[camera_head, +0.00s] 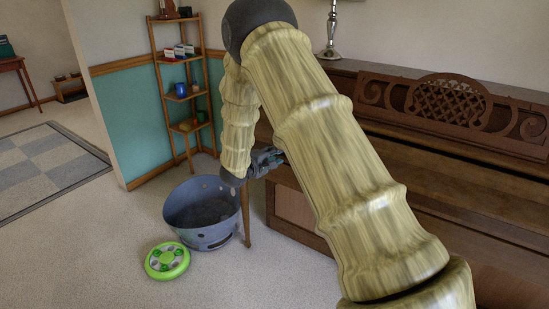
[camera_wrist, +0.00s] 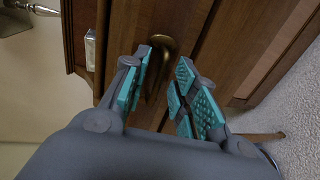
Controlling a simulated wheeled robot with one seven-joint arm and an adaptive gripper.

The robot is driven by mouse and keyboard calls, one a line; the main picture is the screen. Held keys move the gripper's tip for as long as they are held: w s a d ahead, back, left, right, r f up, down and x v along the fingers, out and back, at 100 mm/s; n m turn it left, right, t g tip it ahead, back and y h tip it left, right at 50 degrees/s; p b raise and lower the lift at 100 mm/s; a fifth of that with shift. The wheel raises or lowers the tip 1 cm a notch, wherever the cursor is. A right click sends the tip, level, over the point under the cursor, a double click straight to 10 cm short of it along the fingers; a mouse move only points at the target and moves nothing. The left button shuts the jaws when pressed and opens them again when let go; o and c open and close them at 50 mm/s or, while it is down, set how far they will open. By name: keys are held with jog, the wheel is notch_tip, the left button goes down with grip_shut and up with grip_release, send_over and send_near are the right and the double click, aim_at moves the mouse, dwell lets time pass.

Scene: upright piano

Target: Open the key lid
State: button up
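The brown wooden piano (camera_head: 440,160) stands at the right in the head view, with my arm across much of its front. I cannot clearly tell the key lid apart from the other panels there. My gripper (camera_head: 272,160) is at the piano's left end. In the wrist view, a curved brass handle (camera_wrist: 159,62) sits on the brown wood front. My gripper (camera_wrist: 165,90) has its teal-padded fingers apart on either side of the handle. The left pads look close to the handle, and a gap shows on the right; contact cannot be told.
A blue-grey tub (camera_head: 202,240) stands on the carpet near the piano's left end, with a green round object (camera_head: 167,261) beside it. A wooden shelf (camera_head: 182,100) stands against the wall. A silver lamp stand (camera_head: 331,35) is on the piano top.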

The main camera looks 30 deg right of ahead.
grip_shut()
dwell(0.4)
